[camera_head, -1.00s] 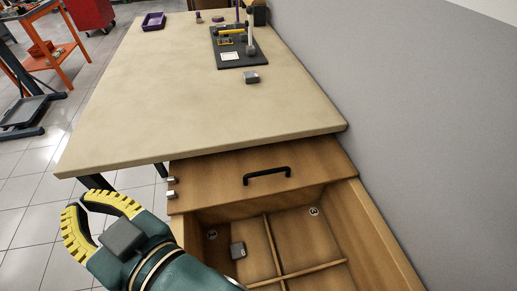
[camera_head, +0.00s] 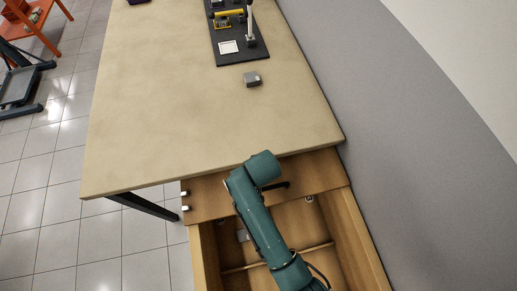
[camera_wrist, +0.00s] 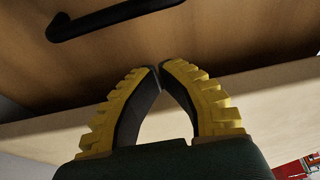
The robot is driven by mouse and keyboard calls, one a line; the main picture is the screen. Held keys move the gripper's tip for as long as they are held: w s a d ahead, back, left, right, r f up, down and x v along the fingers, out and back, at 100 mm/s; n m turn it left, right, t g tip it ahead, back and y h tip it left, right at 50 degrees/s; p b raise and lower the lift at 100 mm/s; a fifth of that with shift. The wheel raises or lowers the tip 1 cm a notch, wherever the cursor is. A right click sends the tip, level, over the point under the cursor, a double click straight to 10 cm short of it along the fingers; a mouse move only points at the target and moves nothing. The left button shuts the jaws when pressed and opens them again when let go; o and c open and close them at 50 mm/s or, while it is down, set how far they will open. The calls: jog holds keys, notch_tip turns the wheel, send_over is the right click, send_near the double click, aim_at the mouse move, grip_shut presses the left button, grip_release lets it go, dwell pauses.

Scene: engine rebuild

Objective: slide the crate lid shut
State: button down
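The crate lid is a flat wooden panel (camera_head: 209,199) with a black bar handle (camera_head: 277,186), lying across the crate's far end beside the table edge. The wooden crate (camera_head: 356,240) is open on the near side of the lid, showing dividers and compartments. My arm reaches over the crate to the lid and hides part of the handle. My gripper is hidden in the head view. In the wrist view my gripper (camera_wrist: 159,68) has its yellow-backed fingertips together, with nothing visible between them. The handle (camera_wrist: 110,17) is above left of the fingertips there, apart from them.
A grey block (camera_head: 242,236) lies in a crate compartment. The table (camera_head: 190,110) stands beyond the crate, with another grey block (camera_head: 252,79) and a dark tool board (camera_head: 230,45).

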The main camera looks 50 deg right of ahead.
jog(key=b+x, duration=0.2)
jog(key=x, duration=0.4)
jog(key=shift+f, duration=0.2)
jog(key=s+a, duration=0.1)
jog(key=s+a+r, duration=0.1)
jog(key=s, duration=0.1)
jog(key=shift+a+r, duration=0.15)
jog(key=shift+r, duration=0.15)
jog(key=shift+s+a+p, duration=0.1)
jog(key=shift+s+p, duration=0.05)
jog(key=shift+p, duration=0.25)
